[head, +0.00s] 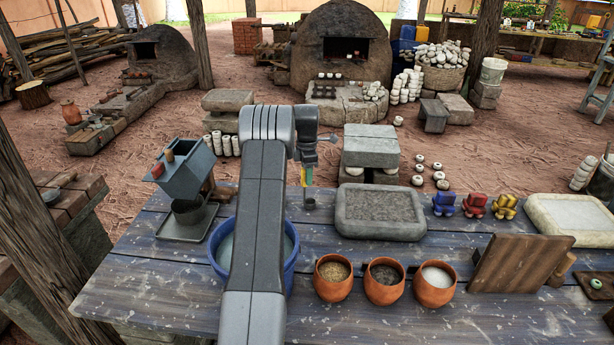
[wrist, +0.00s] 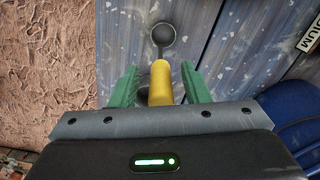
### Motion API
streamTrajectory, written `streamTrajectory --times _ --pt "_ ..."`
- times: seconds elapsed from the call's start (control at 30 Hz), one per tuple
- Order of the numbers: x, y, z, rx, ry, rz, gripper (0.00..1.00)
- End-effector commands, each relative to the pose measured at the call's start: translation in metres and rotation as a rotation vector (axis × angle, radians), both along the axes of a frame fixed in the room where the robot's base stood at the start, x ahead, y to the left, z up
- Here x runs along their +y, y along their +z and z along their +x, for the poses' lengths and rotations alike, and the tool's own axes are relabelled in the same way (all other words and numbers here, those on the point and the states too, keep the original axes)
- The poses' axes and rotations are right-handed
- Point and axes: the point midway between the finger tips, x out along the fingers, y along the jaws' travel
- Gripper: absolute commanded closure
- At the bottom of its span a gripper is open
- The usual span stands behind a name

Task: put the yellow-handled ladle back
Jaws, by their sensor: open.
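The yellow-handled ladle (wrist: 160,82) has a dark shaft and a small round dark bowl. In the wrist view its yellow handle lies between the two green fingers of my gripper (wrist: 160,88). The fingers are open, with a gap visible on each side of the handle. In the head view, the ladle (head: 310,202) shows below my gripper (head: 308,168) at the table's back edge, with its bowl lowest. I cannot tell whether the ladle rests on anything. My arm hides part of the area left of it.
The blue basin (head: 294,260) stands behind my arm. A grey stone tray (head: 345,228), orange pots (head: 333,291), a wooden board (head: 520,263) and a grey roofed stand (head: 185,176) are on the blue table (head: 440,318). Bare table lies in front of the pots.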

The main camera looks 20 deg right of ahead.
Motion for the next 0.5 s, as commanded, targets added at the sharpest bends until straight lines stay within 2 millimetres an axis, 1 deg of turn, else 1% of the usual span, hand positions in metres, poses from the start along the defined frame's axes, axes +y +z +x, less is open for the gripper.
streamTrajectory --times 0.17,0.3,0.4,0.5 --pt "-0.001 0.034 0.001 -0.005 0.0 -0.002 0.58" --pt "-0.001 0.065 0.001 -0.005 0.0 -0.002 0.58" --pt "-0.001 0.084 0.001 -0.005 0.0 -0.002 0.58" --pt "-0.001 0.099 0.001 -0.003 0.0 -0.001 0.58"
